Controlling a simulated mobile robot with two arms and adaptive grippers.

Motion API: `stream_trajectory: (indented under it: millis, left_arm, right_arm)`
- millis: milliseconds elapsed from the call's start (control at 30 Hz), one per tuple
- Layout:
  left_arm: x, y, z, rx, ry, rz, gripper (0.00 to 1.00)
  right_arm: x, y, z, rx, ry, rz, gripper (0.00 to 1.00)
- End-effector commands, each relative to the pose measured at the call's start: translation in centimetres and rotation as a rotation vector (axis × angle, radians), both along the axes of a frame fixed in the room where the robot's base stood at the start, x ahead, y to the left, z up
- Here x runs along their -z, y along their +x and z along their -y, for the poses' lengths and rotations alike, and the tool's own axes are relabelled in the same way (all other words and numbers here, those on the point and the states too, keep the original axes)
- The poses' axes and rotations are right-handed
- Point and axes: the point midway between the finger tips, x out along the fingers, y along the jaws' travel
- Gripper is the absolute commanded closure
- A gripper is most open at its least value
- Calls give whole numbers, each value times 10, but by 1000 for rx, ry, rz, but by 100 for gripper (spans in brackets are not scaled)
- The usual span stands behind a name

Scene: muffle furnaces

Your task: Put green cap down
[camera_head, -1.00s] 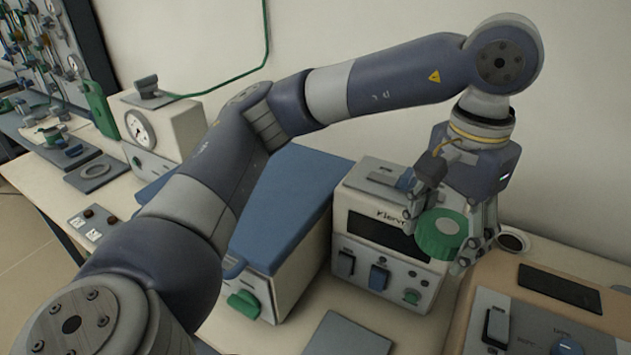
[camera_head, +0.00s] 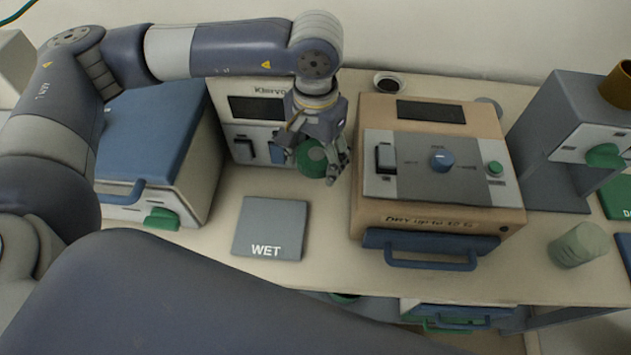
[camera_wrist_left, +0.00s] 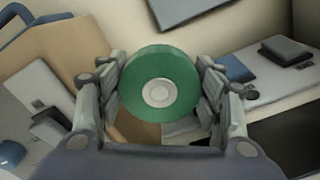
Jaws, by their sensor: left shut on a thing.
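The green cap (camera_head: 312,158) is a round disc with a pale centre. My left gripper (camera_head: 325,165) is shut on it and holds it in the air in front of the Kiervo box, left of the tan DRY box. In the left wrist view the cap (camera_wrist_left: 160,84) sits between the two fingers, its round face turned to the camera. The gripper partly hides the cap in the head view. My right gripper is not in view; a large dark arm link of mine crosses the lower left.
A grey mat marked WET (camera_head: 270,222) lies on the bench below and left of the cap. The tan DRY box (camera_head: 440,214) stands right, the blue-lidded box (camera_head: 150,130) left. A pale green cylinder (camera_head: 577,244) lies at the right. A dark round opening (camera_head: 390,84) is behind.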

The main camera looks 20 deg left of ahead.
Motion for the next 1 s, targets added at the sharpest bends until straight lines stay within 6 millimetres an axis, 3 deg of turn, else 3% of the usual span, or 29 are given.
stream_trajectory:
  millis: [200, 467, 700, 1000]
  left_arm:
    - [47, 0, 0, -1, 0, -2, 58]
    - [68, 0, 0, -1, -1, 0, 58]
    - [101, 0, 0, -1, 0, -1, 58]
    - [105, 1, 0, -1, 0, 1, 58]
  right_arm:
    - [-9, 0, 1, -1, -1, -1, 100]
    - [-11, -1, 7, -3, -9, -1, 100]
    - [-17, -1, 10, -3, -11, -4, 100]
    - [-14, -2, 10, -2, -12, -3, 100]
